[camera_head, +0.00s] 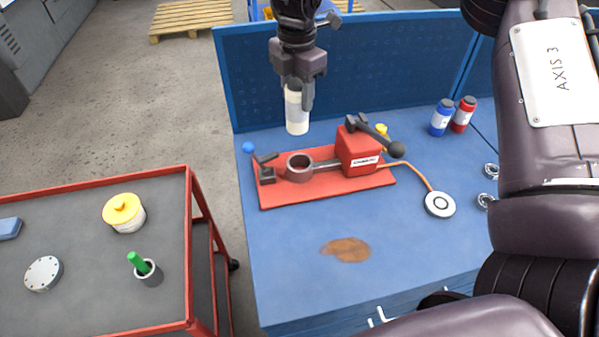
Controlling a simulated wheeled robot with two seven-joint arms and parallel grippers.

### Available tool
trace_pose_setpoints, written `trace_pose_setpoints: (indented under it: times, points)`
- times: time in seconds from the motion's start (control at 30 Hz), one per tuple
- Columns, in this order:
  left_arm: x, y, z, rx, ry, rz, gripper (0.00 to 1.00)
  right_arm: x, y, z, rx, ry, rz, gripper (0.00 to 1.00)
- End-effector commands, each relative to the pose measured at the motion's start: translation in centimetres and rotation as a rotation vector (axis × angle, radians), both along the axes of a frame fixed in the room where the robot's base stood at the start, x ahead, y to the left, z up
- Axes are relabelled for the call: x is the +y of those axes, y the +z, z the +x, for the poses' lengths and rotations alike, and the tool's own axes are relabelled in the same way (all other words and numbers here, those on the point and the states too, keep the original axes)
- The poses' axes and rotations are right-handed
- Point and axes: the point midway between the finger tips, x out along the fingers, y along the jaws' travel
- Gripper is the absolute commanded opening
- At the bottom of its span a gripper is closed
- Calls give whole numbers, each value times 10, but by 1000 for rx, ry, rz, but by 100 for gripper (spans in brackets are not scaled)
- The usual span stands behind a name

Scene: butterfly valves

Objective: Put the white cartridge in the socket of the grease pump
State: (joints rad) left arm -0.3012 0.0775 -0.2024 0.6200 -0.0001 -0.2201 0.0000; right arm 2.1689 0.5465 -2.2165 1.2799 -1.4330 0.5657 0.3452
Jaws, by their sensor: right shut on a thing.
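The white cartridge (296,112) hangs upright in my right gripper (300,96), whose fingers are shut on its upper part. The cartridge is held above the back part of the blue workbench. The red grease pump (359,152) stands on a red base plate on the bench, with a dark lever ending in a black ball. Its ring-shaped socket (299,167) is at the plate's left half and looks empty. In the picture the cartridge's lower end is above the socket, apart from it. My left gripper is not in view.
A blue bottle (441,118) and a red bottle (463,115) stand at the back right. A round white disc (439,204) joins the pump by an orange line. A brown stain (346,249) marks the front. A red-framed cart (90,262) stands left. A blue panel (380,62) closes the back.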

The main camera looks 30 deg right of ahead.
Motion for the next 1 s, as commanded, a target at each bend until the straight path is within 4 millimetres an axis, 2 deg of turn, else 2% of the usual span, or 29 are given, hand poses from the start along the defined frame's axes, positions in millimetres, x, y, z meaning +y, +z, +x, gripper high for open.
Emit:
trace_pose_setpoints:
  times: [0.03, 0.2, 0.37, 0.47, 0.8, 0.9, 1.0]
  points:
    - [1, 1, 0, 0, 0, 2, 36, -3, 8, 4, -3, 55, -1, 12]
    - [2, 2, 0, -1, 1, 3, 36, -10, 21, 11, -1, 207, -1, 12]
    - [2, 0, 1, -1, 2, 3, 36, -12, 21, 13, 2, 266, 0, 12]
    - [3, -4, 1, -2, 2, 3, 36, -13, 4, 13, 5, 273, 4, 12]
    - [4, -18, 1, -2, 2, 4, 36, -13, -88, 12, 7, 270, 4, 12]
    - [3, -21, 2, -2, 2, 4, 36, -12, -110, 12, 5, 270, 4, 12]
    - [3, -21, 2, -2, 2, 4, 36, -13, -122, 12, 4, 270, 2, 12]
